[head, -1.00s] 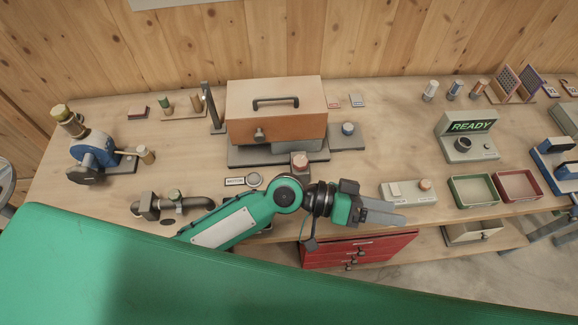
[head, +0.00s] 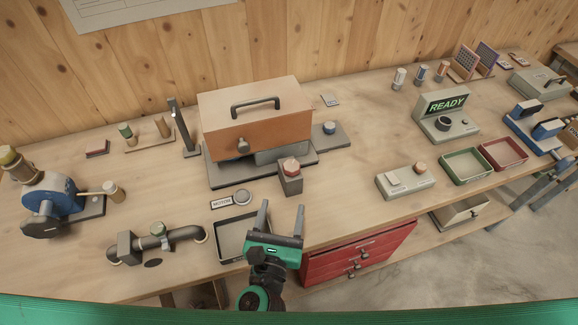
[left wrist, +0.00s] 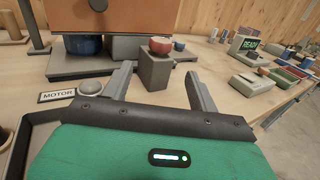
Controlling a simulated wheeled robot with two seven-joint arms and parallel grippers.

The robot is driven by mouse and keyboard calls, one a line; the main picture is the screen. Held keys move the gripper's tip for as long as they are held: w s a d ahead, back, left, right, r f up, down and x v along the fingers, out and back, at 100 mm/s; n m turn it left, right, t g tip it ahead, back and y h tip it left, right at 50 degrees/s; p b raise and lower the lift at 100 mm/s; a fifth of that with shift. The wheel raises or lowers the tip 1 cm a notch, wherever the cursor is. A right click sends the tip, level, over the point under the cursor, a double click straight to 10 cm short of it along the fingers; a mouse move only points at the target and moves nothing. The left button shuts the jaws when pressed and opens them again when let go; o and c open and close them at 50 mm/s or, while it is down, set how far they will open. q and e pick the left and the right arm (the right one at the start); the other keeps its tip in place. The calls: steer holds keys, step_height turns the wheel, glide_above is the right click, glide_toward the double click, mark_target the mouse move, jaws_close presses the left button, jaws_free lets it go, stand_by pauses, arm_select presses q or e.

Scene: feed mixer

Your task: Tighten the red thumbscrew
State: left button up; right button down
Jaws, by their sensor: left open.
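A small red thumbscrew (head: 291,165) sits on top of an upright grey block (head: 290,183) in front of the orange box. In the left wrist view the red thumbscrew (left wrist: 160,45) is straight ahead, above the block (left wrist: 154,72). My left gripper (head: 281,212) is open and empty. It points at the block from the front, its two fingers spread. In the left wrist view the block appears between the fingertips, and the thumbscrew is a little beyond and above them. I see no contact. My right gripper is not in view.
The orange lidded box (head: 257,115) stands behind the block on a grey base. A dark tray (head: 229,241) lies beside my gripper, near the MOTOR label (head: 222,202). A control box (head: 404,182) stands right, with bare bench between.

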mark_target(290, 175)
arm_select(q)
steer(key=w+p, duration=0.1)
steer(key=w, duration=0.3)
steer(key=w+d+p, duration=0.1)
steer(key=w, duration=0.3)
steer(key=w+d+p, duration=0.1)
steer(key=w, duration=0.3)
steer(key=shift+w+d, duration=0.1)
steer(key=shift+w, duration=0.25)
steer(key=shift+r+p, duration=0.1)
steer(key=shift+p, duration=0.2)
steer(key=c, duration=1)
